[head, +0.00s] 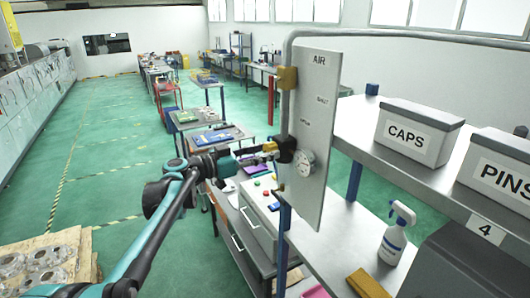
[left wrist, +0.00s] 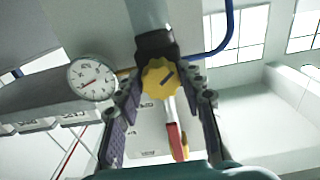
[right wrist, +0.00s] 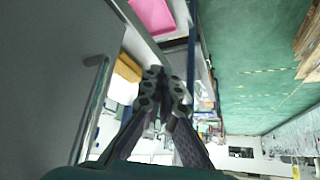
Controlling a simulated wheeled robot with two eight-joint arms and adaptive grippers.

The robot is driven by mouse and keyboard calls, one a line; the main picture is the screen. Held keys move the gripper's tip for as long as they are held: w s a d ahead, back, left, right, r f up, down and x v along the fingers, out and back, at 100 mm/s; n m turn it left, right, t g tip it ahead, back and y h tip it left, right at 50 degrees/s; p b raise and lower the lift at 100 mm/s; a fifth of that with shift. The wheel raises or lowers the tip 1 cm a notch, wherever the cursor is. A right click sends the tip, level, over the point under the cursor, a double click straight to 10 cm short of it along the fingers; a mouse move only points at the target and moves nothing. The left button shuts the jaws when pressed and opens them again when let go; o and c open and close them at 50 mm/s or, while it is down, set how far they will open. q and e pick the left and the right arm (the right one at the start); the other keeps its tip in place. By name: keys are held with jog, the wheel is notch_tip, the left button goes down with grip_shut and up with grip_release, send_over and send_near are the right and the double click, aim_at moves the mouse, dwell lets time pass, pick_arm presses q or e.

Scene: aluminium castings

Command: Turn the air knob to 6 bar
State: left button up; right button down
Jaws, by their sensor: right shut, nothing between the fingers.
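The yellow air knob (left wrist: 160,78) sits under a black regulator body (left wrist: 156,43) in the left wrist view, a dark mark on its face. My left gripper (left wrist: 163,88) is open, with one finger on each side of the knob; I cannot tell whether they touch it. A round white gauge (left wrist: 92,79) with a red needle is left of the knob; its value is too small to read. In the head view the gauge (head: 306,162) is on the grey AIR panel (head: 314,100). My right gripper (right wrist: 160,82) is shut and empty.
A red and white part (left wrist: 177,135) lies just below the knob. Right of the panel are a shelf with CAPS (head: 418,133) and PINS (head: 500,170) bins, and a spray bottle (head: 396,235). A grey pipe (head: 400,33) runs above the panel. Green floor is free at left.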

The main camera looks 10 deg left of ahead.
pick_arm(q)
jog(key=shift+n, duration=0.4)
jog(key=n+b, duration=0.3)
jog(key=n, duration=0.6)
jog(key=shift+r+n, duration=0.1)
jog(key=shift+n, duration=0.2)
dwell(0.5)
jog(key=o, duration=1.1)
jog(key=shift+s+a, duration=0.1)
jog(key=v, duration=1.1)
jog(key=shift+s+a, duration=0.2)
jog(key=shift+a, duration=0.15)
